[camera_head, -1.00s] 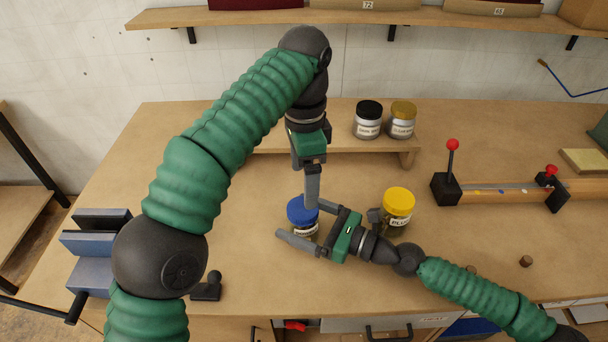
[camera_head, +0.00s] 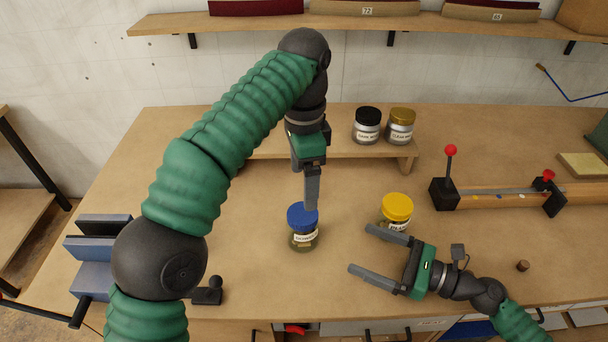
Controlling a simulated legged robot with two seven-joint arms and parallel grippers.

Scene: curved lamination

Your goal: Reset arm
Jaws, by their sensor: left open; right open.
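My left gripper (camera_head: 312,188) points down just above and behind the blue-lidded jar (camera_head: 304,236). Its fingers overlap edge-on, with the tips close to the blue lid; I cannot tell whether they touch it. The jar stands upright on the workbench (camera_head: 250,285). My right gripper (camera_head: 360,250) is open and empty, low over the bench to the right of that jar. Its fingers point left, and the upper finger passes just in front of the yellow-lidded jar (camera_head: 397,208), hiding its lower part.
Two jars, one black-lidded (camera_head: 367,125) and one gold-lidded (camera_head: 400,126), stand on a low riser (camera_head: 340,149) at the back. A clamp fixture with red knobs (camera_head: 450,150) is at the right. A blue vise (camera_head: 95,265) is at the left edge. A small brown plug (camera_head: 522,265) lies front right.

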